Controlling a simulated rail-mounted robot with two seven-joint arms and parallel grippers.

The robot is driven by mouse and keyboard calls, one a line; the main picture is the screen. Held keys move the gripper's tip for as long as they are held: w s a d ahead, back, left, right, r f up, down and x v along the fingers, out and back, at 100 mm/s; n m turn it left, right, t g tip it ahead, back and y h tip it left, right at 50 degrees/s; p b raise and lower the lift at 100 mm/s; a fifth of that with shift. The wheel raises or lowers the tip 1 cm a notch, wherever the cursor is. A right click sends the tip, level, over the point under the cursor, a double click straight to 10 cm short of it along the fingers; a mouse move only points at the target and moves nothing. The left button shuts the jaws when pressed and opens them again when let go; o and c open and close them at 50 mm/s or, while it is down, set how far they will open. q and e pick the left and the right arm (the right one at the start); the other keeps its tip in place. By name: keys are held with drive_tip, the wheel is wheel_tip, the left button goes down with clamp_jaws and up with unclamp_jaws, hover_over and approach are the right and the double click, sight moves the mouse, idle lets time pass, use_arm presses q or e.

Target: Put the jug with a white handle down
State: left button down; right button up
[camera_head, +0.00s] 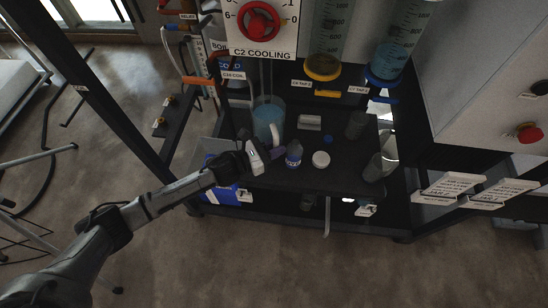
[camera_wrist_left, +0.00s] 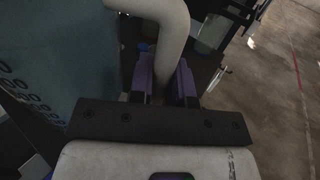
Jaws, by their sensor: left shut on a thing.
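The jug (camera_head: 266,114) is clear with blue contents and has a white handle (camera_head: 275,133). It is upright at the left part of the black shelf (camera_head: 330,185); I cannot tell whether its base touches. My left gripper (camera_head: 271,151) reaches in from the left and is shut on the handle. In the left wrist view the white handle (camera_wrist_left: 172,38) passes between the purple fingers (camera_wrist_left: 164,85), and the jug's marked wall (camera_wrist_left: 55,60) fills the left side. My right gripper is not in view.
A small dark-blue bottle (camera_head: 294,156) and a white round lid (camera_head: 321,159) stand on the shelf close to the gripper. Clear beakers (camera_head: 373,167) stand at the right. A panel with a red knob (camera_head: 259,21) and tall cylinders (camera_head: 397,45) are above.

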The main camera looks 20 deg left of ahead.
sight(287, 154)
use_arm(q)
drive_tip(key=shift+f+b, duration=0.55)
drive_tip(key=shift+f, duration=1.05)
drive_tip(key=shift+f+b, duration=0.6)
drive_tip(key=shift+f, duration=0.9)
drive_tip(key=c, duration=1.5)
unclamp_jaws()
drive_tip(key=shift+f, duration=0.25)
drive_tip(key=o, duration=0.4)
drive_tip(key=shift+r, duration=0.1)
